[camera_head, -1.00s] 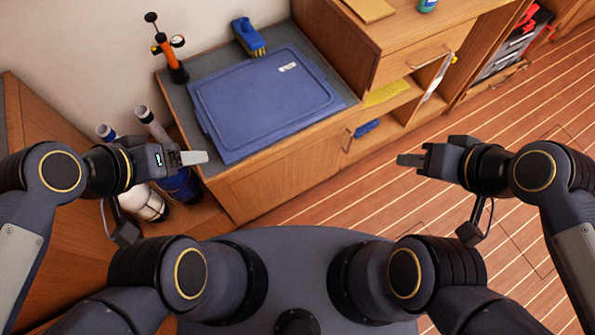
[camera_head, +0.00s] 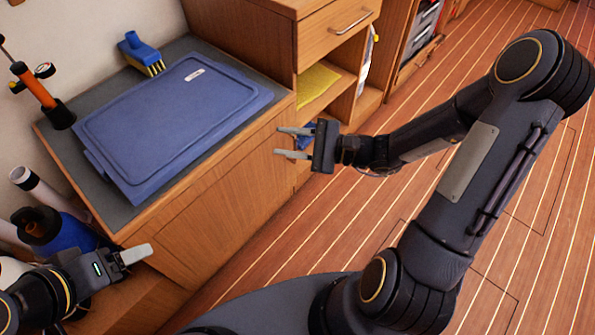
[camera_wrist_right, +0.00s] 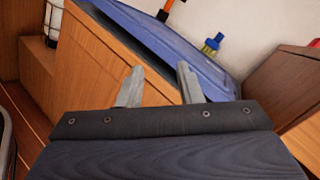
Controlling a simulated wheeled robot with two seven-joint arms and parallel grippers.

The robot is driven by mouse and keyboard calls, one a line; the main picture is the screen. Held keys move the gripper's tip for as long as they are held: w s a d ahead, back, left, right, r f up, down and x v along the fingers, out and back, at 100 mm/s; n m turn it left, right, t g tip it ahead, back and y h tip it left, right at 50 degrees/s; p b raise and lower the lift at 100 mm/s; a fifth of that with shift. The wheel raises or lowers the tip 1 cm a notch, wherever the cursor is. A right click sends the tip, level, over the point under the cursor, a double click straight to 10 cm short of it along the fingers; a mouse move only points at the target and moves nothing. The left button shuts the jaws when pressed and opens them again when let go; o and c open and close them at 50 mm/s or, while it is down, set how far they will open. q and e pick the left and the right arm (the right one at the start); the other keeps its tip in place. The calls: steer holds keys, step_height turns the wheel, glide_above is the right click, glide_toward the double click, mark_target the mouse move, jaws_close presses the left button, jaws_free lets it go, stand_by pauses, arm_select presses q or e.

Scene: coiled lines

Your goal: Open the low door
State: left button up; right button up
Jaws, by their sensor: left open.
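The low door (camera_head: 225,205) is the wooden front below the counter with the blue lid, and it looks flush and shut. Its wooden front also shows in the right wrist view (camera_wrist_right: 105,60). My right gripper (camera_head: 278,141) is open, its two fingers spread and pointing left at the door's upper right edge. In the right wrist view the fingers (camera_wrist_right: 160,68) are apart with nothing seen between them. The door's handle cannot be made out now; contact with the gripper cannot be told. My left gripper (camera_head: 143,252) is open and empty, low left before the cabinet.
The blue lid (camera_head: 180,120) lies on the grey counter, with a blue brush (camera_head: 140,52) and an orange tool (camera_head: 40,90) behind it. A drawer (camera_head: 335,35) and open shelf with yellow cloth (camera_head: 316,82) stand right. The plank floor (camera_head: 510,120) is clear at right.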

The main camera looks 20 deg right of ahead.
steer(key=w+d+f+m+t+h+b, duration=0.3)
steer(key=f+m, duration=0.2)
steer(key=f, duration=0.4)
steer(key=w+d+f+m+t+h+b, duration=0.25)
steer(key=f+m+h, duration=0.2)
steer(key=f, duration=0.45)
steer(key=w+d+f+m+t+h+b, duration=0.2)
steer(key=d+f+m+t+h+b, duration=0.15)
steer(key=f+m, duration=0.35)
arm_select(q)
step_height(320, 180, down, 14)
steer(key=b, duration=0.2)
arm_select(e)
steer(key=w+a+f+n+y, duration=0.1)
steer(key=w, duration=0.6)
steer(key=shift+a+g, duration=0.4)
arm_select(q)
steer(key=shift+r, duration=0.1)
arm_select(e)
steer(key=shift+c, duration=0.4)
jaws_close()
